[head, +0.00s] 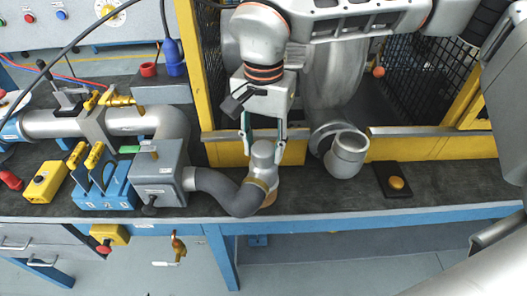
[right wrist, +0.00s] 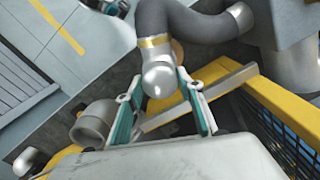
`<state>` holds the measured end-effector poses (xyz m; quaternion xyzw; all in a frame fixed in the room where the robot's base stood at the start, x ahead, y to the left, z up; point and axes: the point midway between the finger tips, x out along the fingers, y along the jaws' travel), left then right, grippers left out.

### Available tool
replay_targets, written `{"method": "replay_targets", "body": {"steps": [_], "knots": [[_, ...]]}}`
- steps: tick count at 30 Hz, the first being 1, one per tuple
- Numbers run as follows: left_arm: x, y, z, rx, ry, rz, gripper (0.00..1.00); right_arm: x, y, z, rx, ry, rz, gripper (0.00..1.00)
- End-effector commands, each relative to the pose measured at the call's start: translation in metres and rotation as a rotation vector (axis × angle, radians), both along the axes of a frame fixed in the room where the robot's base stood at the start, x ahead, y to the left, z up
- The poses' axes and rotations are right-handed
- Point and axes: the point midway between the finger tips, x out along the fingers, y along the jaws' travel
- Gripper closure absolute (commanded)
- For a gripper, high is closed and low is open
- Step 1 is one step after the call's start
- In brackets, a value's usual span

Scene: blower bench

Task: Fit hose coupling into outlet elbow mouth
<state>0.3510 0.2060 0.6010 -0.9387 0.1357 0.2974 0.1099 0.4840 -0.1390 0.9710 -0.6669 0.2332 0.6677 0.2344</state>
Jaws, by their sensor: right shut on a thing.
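The hose coupling (head: 263,157) is a light grey cylinder on the end of a dark flexible hose (head: 228,194), with a brass-coloured band at the joint. My right gripper (head: 264,141) comes from above and is shut on the coupling, which points up between its fingers. In the right wrist view the coupling (right wrist: 158,80) sits between the teal-padded fingers. The grey outlet elbow (head: 346,155) is to the right of the coupling, apart from it, its round mouth open. The elbow also shows in the right wrist view (right wrist: 92,122). My left gripper is not in view.
The hose runs left to a grey box (head: 160,175) by valves and blue blocks. A yellow guard frame (head: 420,147) stands behind the coupling and elbow. The bench's blue front edge (head: 350,222) is close.

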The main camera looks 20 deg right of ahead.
Motion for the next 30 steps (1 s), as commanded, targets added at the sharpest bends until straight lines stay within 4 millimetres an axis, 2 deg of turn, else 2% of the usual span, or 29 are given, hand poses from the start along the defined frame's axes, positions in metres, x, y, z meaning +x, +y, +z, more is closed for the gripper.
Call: {"method": "replay_targets", "body": {"steps": [7, 12, 15, 30], "knots": [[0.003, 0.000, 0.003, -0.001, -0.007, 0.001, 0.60, 0.015, -0.004, 0.000, 0.000, 0.000, -0.001, 0.85], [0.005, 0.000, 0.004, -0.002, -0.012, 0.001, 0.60, 0.013, -0.004, -0.028, 0.000, 0.004, 0.002, 0.85], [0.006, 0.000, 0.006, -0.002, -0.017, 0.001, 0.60, 0.013, -0.003, -0.035, 0.001, -0.001, 0.003, 0.85], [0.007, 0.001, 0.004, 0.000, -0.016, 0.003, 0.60, 0.013, -0.004, -0.042, 0.000, 0.000, 0.001, 0.85]]}}
